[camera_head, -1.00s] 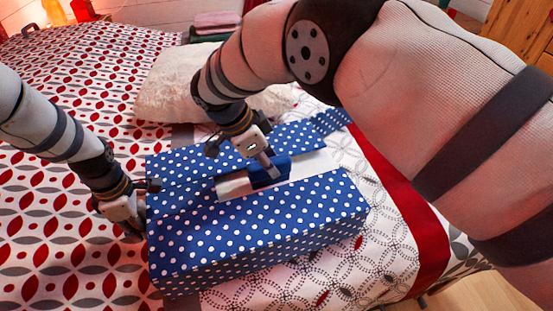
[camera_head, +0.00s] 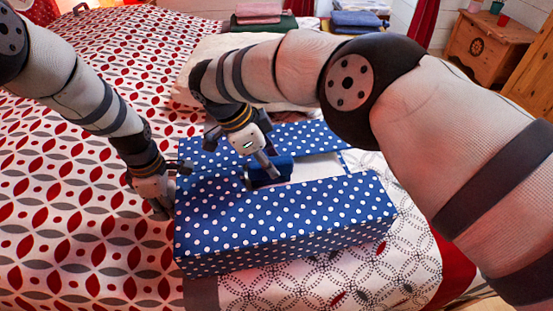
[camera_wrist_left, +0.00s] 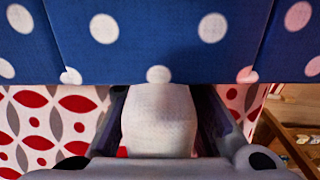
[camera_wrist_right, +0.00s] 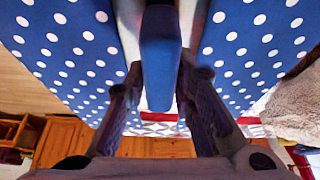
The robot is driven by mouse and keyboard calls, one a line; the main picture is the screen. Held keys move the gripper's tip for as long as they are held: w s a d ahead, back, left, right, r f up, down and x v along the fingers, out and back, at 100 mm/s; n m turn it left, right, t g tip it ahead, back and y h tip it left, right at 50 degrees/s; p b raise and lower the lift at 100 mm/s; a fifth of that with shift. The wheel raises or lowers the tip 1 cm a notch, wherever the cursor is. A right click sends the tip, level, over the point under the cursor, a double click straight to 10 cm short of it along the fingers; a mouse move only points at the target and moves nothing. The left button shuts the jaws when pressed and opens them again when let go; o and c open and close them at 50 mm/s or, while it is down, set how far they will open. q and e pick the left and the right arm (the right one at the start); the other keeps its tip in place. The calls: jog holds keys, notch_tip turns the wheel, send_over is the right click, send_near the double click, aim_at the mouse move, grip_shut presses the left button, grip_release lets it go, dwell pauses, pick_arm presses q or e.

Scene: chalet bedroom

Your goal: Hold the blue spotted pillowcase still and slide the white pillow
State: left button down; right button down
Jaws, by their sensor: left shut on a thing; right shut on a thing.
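The blue spotted pillowcase (camera_head: 290,215) lies box-shaped on the bed with a long gap along its top. The white pillow (camera_head: 318,168) shows through this gap. My left gripper (camera_head: 160,208) is at the pillowcase's left end; the left wrist view shows it shut on a pale tab (camera_wrist_left: 158,120) below the blue spotted cloth (camera_wrist_left: 160,40). My right gripper (camera_head: 270,175) reaches into the gap and is shut on a plain blue piece (camera_head: 268,172). The right wrist view shows this piece (camera_wrist_right: 160,60) between the fingers. How it joins the pillow is hidden.
A fluffy cream pillow (camera_head: 190,92) lies behind the pillowcase, partly hidden by my right arm. The patterned bedspread (camera_head: 75,170) is clear at left. Folded textiles (camera_head: 262,20) and a wooden bedside cabinet (camera_head: 485,45) stand at the back.

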pick_arm(q)
jog(key=shift+w+d, duration=0.2)
pick_arm(e)
jog(key=shift+s+a+f, duration=0.3)
jog(key=shift+f, duration=0.05)
jog(key=c, duration=1.5)
grip_release()
jog(key=shift+o, duration=1)
jog(key=shift+w+d, duration=0.1)
pick_arm(q)
jog(key=shift+a, duration=0.1)
pick_arm(e)
jog(key=shift+d+r, duration=0.1)
jog(key=shift+r, duration=0.05)
jog(key=shift+w, duration=0.1)
pick_arm(q)
jog(key=shift+s+a, duration=0.1)
jog(key=shift+s, duration=0.05)
pick_arm(e)
jog(key=v, duration=0.7)
jog(key=shift+r, duration=0.25)
pick_arm(q)
jog(key=c, duration=1.3)
grip_release()
